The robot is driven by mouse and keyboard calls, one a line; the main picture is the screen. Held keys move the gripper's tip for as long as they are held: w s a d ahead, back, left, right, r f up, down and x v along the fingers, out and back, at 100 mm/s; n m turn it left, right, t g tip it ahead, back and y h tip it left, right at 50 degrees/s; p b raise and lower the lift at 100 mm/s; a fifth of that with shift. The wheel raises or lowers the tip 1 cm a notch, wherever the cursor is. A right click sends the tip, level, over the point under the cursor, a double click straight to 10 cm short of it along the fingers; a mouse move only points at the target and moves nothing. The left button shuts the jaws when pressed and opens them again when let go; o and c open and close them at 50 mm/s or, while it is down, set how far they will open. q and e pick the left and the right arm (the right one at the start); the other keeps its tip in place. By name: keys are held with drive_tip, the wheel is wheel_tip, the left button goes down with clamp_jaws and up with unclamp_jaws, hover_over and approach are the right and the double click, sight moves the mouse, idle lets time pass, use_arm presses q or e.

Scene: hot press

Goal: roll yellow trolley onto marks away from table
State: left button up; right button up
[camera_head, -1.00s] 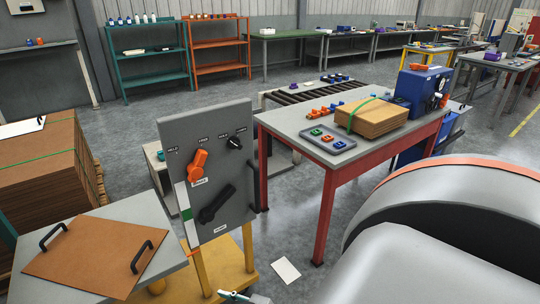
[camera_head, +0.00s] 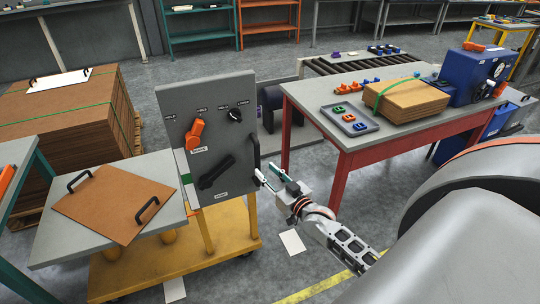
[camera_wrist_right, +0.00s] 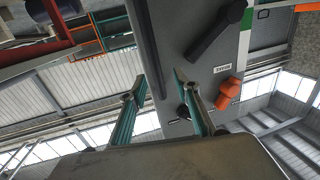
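The yellow trolley (camera_head: 225,235) stands left of the red-legged table (camera_head: 338,190). It carries an upright grey panel (camera_head: 215,110) with orange and black levers, and a grey top (camera_head: 60,235) holding a brown board. A dark upright handle (camera_head: 256,158) is on the panel's right edge. My right gripper (camera_head: 265,178) is at the handle's lower end. In the right wrist view, its fingers (camera_wrist_right: 158,82) are apart, with the dark handle (camera_wrist_right: 146,45) running between or just beyond them; contact is unclear. White floor marks (camera_head: 292,242) lie right of and in front of the trolley (camera_head: 174,291). My left gripper is out of view.
A stack of brown boards (camera_head: 55,130) on a pallet stands behind left. A teal-framed table (camera_head: 30,195) edges in at left. A roller conveyor (camera_head: 365,63) is behind the red-legged table. A yellow floor line (camera_head: 312,291) crosses open floor at front.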

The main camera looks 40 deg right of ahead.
sight(259, 159)
drive_tip(key=w, duration=0.5)
drive_tip(key=w+d, duration=0.1)
drive_tip(key=w, duration=0.2)
drive_tip(key=shift+r+b, duration=0.3)
clamp_jaws()
